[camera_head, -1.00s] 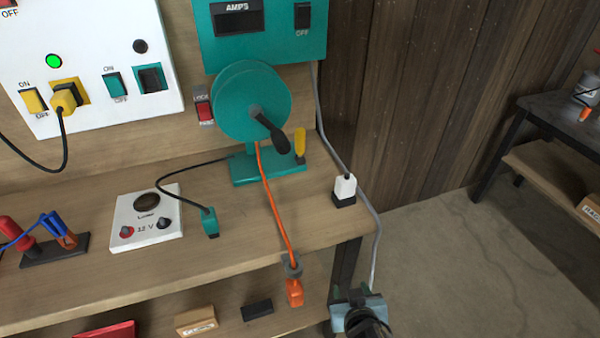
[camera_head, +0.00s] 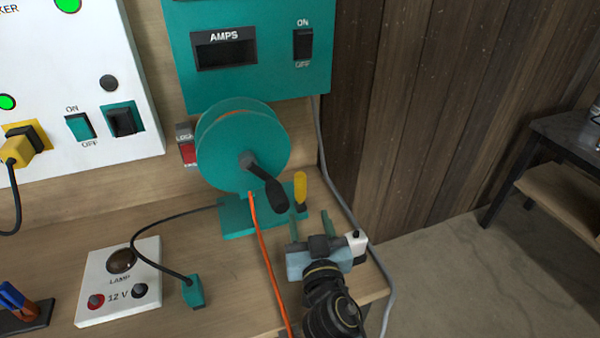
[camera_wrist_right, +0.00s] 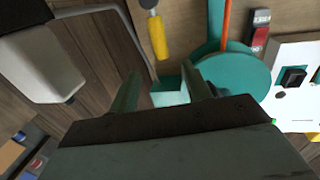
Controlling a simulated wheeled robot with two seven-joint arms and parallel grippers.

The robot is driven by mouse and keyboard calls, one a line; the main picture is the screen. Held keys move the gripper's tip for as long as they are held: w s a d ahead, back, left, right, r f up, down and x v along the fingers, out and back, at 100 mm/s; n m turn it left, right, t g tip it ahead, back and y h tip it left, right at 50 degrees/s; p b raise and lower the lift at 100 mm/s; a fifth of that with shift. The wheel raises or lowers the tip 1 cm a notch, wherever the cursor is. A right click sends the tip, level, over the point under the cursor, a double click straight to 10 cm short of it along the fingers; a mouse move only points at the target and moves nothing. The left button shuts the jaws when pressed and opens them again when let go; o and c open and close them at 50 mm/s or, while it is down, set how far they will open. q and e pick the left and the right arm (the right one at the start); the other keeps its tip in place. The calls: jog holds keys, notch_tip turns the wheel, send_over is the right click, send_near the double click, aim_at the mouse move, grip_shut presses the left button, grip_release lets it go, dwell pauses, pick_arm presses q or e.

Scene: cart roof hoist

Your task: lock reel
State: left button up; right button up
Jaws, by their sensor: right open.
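The teal cable reel (camera_head: 240,150) stands on a teal base at the back of the bench, with a black crank handle (camera_head: 268,184) on its face and an orange cord (camera_head: 266,250) running down from it. A small red lock switch (camera_head: 187,148) is on the wall at the reel's left, partly hidden by the reel. A yellow-handled lever (camera_head: 300,188) stands at the base's right. My right gripper (camera_head: 310,226) is open and empty, just in front of the lever. In the right wrist view the yellow handle (camera_wrist_right: 157,36) is beyond the fingers. My left gripper is out of view.
A grey cable (camera_head: 345,205) runs down at the bench edge. A lamp box (camera_head: 120,280) and a teal plug (camera_head: 193,291) lie left. The teal meter panel (camera_head: 250,80) hangs above the reel.

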aim_at(301, 187)
jog(key=w, duration=0.5)
jog(key=shift+a+r, duration=0.15)
jog(key=shift+a, duration=0.2)
jog(key=w, duration=0.6)
jog(key=shift+w+a, duration=0.25)
jog(key=shift+a, duration=0.15)
jog(key=shift+w, duration=0.35)
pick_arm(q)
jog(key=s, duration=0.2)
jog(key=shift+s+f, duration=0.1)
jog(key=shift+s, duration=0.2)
pick_arm(e)
grip_shut()
